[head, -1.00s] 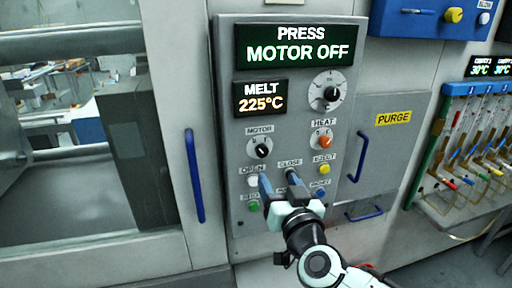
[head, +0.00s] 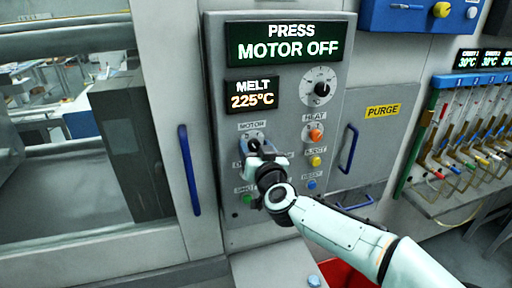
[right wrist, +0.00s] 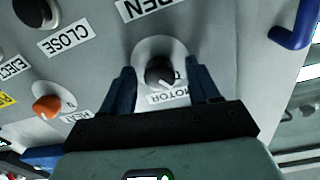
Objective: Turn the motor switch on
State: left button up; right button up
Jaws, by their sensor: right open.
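The motor switch (head: 247,138) is a black knob on a round light plate under the MOTOR label, on the grey control panel (head: 220,215). In the head view my right gripper (head: 257,149) covers much of it. In the right wrist view the black motor knob (right wrist: 160,72) sits between the two blue fingers of my right gripper (right wrist: 162,84). The fingers are apart, with a gap on each side of the knob. The display (head: 284,43) reads PRESS MOTOR OFF. My left gripper is not in view.
The orange HEAT knob (head: 315,134), yellow EJECT button (head: 316,161) and blue RESET button (head: 311,184) are close to the right. The green button (head: 247,199) is just below. A blue door handle (head: 189,170) stands to the left and another handle (head: 348,149) to the right.

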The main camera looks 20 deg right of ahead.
jog(key=c, duration=1)
jog(key=shift+c, duration=0.2)
jog(key=m, duration=0.2)
jog(key=shift+m, duration=0.4)
jog(key=m, duration=0.3)
jog(key=shift+m+b, duration=0.3)
jog(key=shift+b, duration=0.1)
jog(key=m, duration=0.3)
jog(key=shift+d+m+b, duration=0.1)
jog(key=shift+m+b, duration=0.2)
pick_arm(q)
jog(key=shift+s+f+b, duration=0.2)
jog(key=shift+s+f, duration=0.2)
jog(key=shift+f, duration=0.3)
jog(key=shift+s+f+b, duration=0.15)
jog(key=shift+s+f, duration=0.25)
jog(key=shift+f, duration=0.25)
pick_arm(e)
jog(key=shift+m, duration=1.8)
